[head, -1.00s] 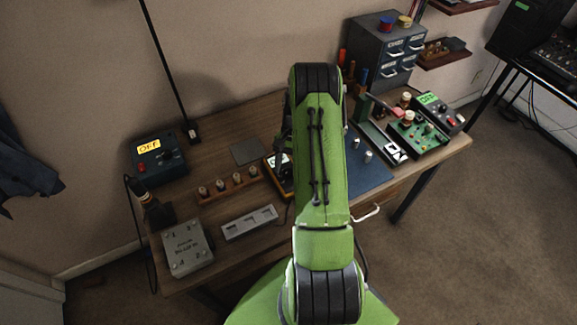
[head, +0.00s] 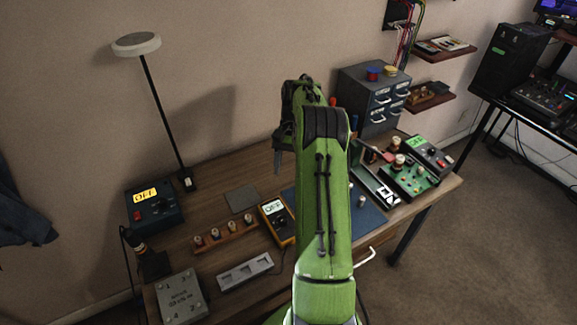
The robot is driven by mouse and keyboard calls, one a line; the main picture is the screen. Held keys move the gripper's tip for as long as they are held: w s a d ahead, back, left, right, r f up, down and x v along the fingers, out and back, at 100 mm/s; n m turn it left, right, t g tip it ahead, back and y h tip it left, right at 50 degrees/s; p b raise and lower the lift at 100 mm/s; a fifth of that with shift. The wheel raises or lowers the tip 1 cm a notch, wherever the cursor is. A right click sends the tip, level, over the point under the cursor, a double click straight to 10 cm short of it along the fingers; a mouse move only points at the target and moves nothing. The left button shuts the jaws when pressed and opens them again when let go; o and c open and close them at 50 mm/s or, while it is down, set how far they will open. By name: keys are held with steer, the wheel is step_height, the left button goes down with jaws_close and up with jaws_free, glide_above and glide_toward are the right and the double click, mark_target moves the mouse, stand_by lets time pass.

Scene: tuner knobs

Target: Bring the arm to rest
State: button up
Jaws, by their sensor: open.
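My green arm rises through the middle of the head view, its elbow in front of the workbench (head: 185,235). My gripper (head: 278,165) hangs at the far left side of the elbow, pointing down above the back of the bench. Its dark fingers appear clear of the bench top and nothing shows between them. The fingers are small and partly merged in view. Part of the blue mat (head: 368,217) is hidden behind my arm.
A yellow meter (head: 278,224) stands left of my arm, near a wooden rack of knobs (head: 226,236). A lamp (head: 137,44) stands at the back left. A drawer cabinet (head: 362,98) and a green circuit board (head: 408,182) are on the right.

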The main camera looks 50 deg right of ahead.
stand_by(0.4)
steer(key=w+a+r+n+t+h, duration=0.15)
steer(key=a+r+n, duration=0.25)
steer(key=a+r, duration=0.65)
steer(key=s+a+r+n+t+h, duration=0.1)
steer(key=s+a+r+n, duration=0.1)
steer(key=s+a+r, duration=0.3)
steer(key=s+a+r+n+t+h, duration=0.1)
steer(key=s+a+r+h, duration=0.15)
steer(key=a, duration=0.35)
steer(key=s+a+f+n+t+y, duration=0.1)
steer(key=s+a+n+t, duration=0.3)
steer(key=s, duration=0.9)
steer(key=a+n, duration=0.1)
steer(key=a, duration=0.2)
steer(key=shift+a, duration=0.2)
steer(key=shift+f, duration=0.1)
